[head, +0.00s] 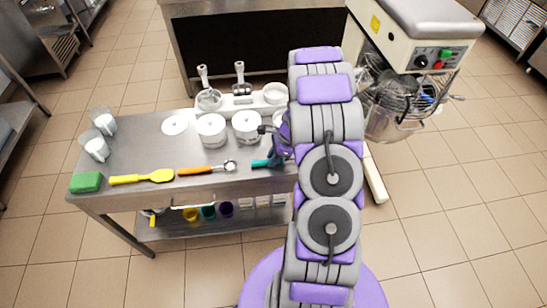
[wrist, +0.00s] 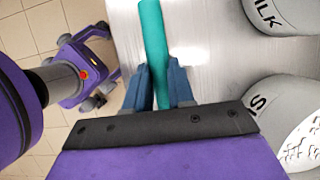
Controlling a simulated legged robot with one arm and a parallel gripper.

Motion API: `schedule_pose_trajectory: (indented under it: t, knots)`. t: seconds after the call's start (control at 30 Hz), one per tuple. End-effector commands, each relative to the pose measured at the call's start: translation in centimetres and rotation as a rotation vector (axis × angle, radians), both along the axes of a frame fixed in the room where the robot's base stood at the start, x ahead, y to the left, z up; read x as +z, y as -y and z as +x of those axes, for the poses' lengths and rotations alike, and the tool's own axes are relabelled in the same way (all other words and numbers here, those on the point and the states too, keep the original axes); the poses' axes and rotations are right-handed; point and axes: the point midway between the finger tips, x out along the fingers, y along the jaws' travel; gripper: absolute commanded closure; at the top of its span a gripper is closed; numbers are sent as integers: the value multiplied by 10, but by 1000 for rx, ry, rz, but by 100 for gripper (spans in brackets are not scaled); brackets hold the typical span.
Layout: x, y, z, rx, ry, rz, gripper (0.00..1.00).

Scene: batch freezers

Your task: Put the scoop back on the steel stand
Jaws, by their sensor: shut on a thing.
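My gripper (head: 277,156) is low over the right part of the steel table, mostly hidden by my arm in the head view. In the wrist view its two blue fingers (wrist: 162,88) are shut on a teal handle (wrist: 152,32); it also shows in the head view (head: 261,163), near the table's front edge. The head of this teal tool is hidden, so I cannot tell what kind it is. An orange-handled scoop (head: 200,170) with a round metal end lies left of it. A pale stand (head: 228,102) at the table's back holds upright metal-handled utensils (head: 239,78).
White canisters (head: 211,131) stand behind the gripper; one marked MILK (wrist: 282,14) shows in the wrist view. A yellow spatula (head: 142,177), green sponge (head: 86,182) and clear cups (head: 97,149) are at left. A mixer (head: 395,100) stands at right.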

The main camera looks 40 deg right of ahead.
Motion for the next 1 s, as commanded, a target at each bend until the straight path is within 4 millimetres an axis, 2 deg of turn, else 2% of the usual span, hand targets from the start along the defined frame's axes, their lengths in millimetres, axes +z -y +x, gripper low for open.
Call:
schedule_pose_trajectory:
  t: [0.07,0.1,0.33,0.77,0.87,1.0]
  knots:
    - [-2,2,0,-1,0,3,100]
    - [-2,3,0,-2,1,3,73]
    - [-2,3,0,-2,1,3,51]
    - [0,2,0,-1,0,0,51]
    - [11,6,-2,-2,2,1,51]
    - [37,15,-7,-3,3,2,51]
